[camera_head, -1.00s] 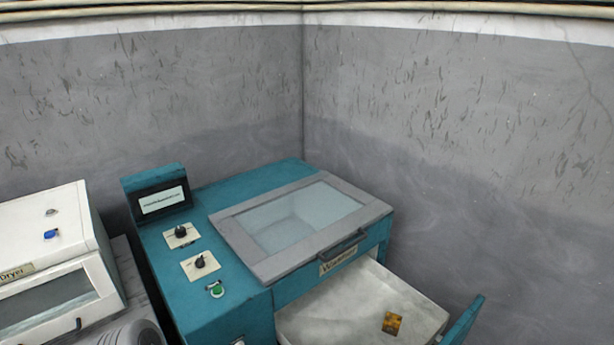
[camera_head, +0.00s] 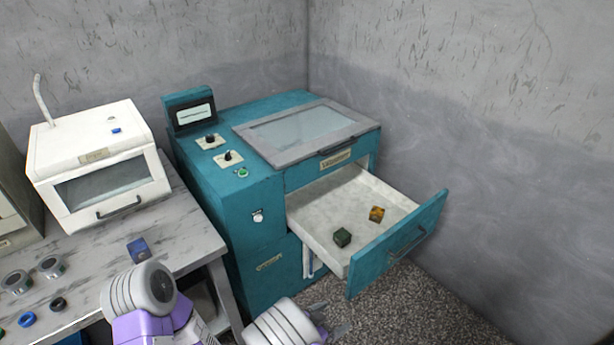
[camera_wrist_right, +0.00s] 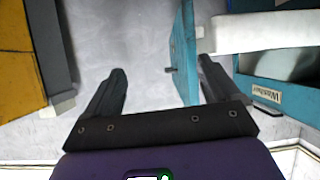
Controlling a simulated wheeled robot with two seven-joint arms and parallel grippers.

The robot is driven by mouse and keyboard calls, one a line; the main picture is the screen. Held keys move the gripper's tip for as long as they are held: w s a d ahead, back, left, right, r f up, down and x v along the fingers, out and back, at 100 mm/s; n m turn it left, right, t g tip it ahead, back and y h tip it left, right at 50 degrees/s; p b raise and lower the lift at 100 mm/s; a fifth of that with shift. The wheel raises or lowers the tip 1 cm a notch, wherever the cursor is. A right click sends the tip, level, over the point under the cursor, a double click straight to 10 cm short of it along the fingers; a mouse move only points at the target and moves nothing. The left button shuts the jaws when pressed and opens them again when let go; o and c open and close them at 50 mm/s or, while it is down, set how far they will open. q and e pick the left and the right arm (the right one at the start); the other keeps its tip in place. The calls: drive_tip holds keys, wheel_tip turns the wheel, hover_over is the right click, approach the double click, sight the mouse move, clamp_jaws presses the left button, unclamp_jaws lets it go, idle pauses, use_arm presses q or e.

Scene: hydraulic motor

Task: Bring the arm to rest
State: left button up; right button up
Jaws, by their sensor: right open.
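My right arm (camera_head: 150,295) comes in at the bottom of the head view, bent, in purple and white. Its right gripper (camera_head: 330,326) is only partly seen, dark, at the bottom edge in front of the open drawer. In the right wrist view the right gripper (camera_wrist_right: 163,72) has its two dark fingers spread wide with nothing held. The teal drawer front shows beyond the fingers there, apparently apart from them. My left gripper is not in view.
The teal washer (camera_head: 235,200) has its drawer (camera_head: 345,195) pulled out, with a dark green block (camera_head: 342,237) and an orange-yellow block (camera_head: 377,214) inside. A white dryer (camera_head: 98,160) stands on the grey bench (camera_head: 190,230) at left. A blue block (camera_head: 139,250) and several ring parts lie there.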

drive_tip(key=s+d+f+n+g+y, duration=0.3)
drive_tip(key=s+d+f+y, duration=0.25)
drive_tip(key=f, duration=0.25)
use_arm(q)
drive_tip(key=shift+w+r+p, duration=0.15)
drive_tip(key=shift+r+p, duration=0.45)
use_arm(e)
drive_tip(key=s+a+n+g+y, duration=0.1)
drive_tip(key=s+n+g+y, duration=0.1)
drive_tip(key=s+y, duration=0.2)
drive_tip(key=s+a+r+n+g+y, duration=0.1)
drive_tip(key=s+y, duration=0.3)
drive_tip(key=s, duration=0.6)
drive_tip(key=shift+s+a+r+n+g, duration=0.2)
drive_tip(key=shift+a+n+g, duration=0.25)
drive_tip(key=shift+g, duration=0.35)
drive_tip(key=shift+w, duration=0.1)
